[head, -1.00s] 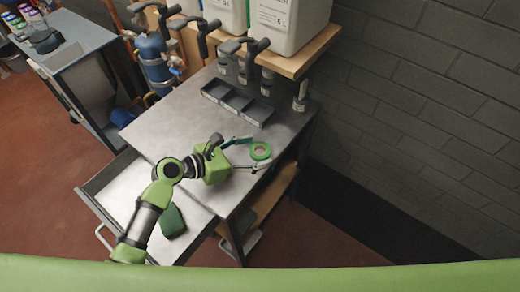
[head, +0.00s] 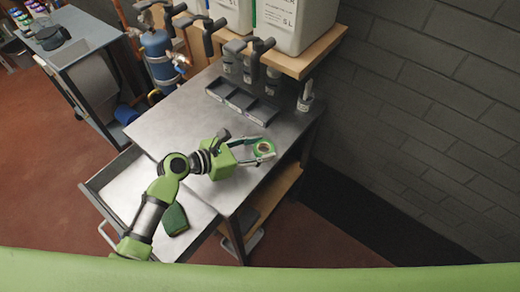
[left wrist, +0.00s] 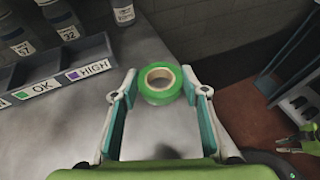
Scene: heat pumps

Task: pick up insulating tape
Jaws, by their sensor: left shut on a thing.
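The insulating tape is a green roll (head: 264,148) with a tan core, near the right edge of the grey metal table (head: 185,115). It also shows in the left wrist view (left wrist: 160,86), at the top between the fingertips. My left gripper (head: 265,150) reaches over the table from the left. Its two fingers stand on either side of the roll and are shut on it. In the left wrist view the left gripper (left wrist: 159,92) has its fingertips at the roll's two sides. Whether the roll touches the table is hard to tell.
A dark divided tray (head: 241,106) lies at the table's back, labelled OK and HIGH in the wrist view. Small bottles stand behind it. A shelf with white canisters (head: 295,22) rises at the back. A drawer (head: 125,190) is open in front, and a brick wall is right.

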